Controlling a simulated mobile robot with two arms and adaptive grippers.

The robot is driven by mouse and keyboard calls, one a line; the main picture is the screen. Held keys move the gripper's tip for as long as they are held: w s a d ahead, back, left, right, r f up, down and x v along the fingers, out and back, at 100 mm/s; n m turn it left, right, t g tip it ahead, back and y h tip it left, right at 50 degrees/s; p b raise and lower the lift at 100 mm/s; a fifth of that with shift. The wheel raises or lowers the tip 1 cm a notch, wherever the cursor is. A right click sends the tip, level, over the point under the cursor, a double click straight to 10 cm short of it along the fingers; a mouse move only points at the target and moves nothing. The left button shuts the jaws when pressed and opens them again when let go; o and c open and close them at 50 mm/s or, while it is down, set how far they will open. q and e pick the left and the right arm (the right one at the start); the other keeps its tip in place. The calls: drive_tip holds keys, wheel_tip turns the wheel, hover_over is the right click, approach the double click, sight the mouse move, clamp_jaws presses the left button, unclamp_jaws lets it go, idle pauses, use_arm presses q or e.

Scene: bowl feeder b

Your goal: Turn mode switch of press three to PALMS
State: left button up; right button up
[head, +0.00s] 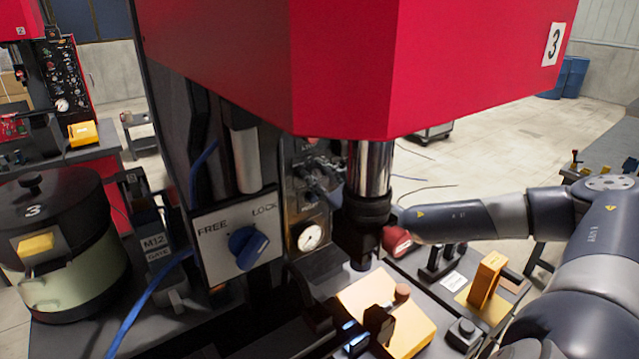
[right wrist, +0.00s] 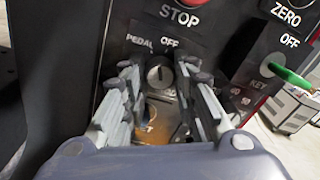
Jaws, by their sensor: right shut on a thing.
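The mode switch (right wrist: 159,76) is a small round dark knob in the right wrist view. Its light mark points up towards the OFF label (right wrist: 170,42); a PEDAL label (right wrist: 139,40) is at its upper left. No PALMS label can be read; part of the plate is hidden behind the fingers. My right gripper (right wrist: 162,80) has a finger on each side of the knob and is shut on it. In the head view, my right arm reaches in from the right behind the ram of press three (head: 345,70), with the gripper partly hidden. My left gripper is not in view.
Above the switch is a STOP label (right wrist: 180,17) with a red button. At right is a KEY switch (right wrist: 268,72) with a green piece. In the head view, a blue FREE/LOCK knob (head: 248,246), a gauge (head: 310,237) and an orange block (head: 487,278) stand close by.

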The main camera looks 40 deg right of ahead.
drive_tip(key=m+b, duration=0.2)
drive_tip(key=m, duration=0.1)
drive_tip(key=shift+f+m+b, duration=0.15)
drive_tip(key=shift+m+b, duration=0.15)
drive_tip(key=shift+b, duration=0.05)
drive_tip(key=m+b, duration=0.3)
drive_tip(key=shift+m, duration=0.3)
drive_tip(key=m+b, duration=0.3)
drive_tip(key=m, duration=0.1)
drive_tip(key=shift+y, duration=0.3)
drive_tip(key=shift+d+m+b, duration=0.1)
drive_tip(key=shift+m+b, duration=0.5)
drive_tip(key=shift+m, duration=0.4)
drive_tip(key=shift+r, duration=0.2)
drive_tip(key=o, duration=1.1)
drive_tip(key=shift+s, duration=0.1)
drive_tip(key=s, duration=0.4)
drive_tip(key=s+a, duration=0.1)
drive_tip(key=s, duration=0.6)
drive_tip(key=shift+s+a+r, duration=0.2)
drive_tip(key=shift+s+r, duration=0.05)
drive_tip(key=shift+s, duration=0.1)
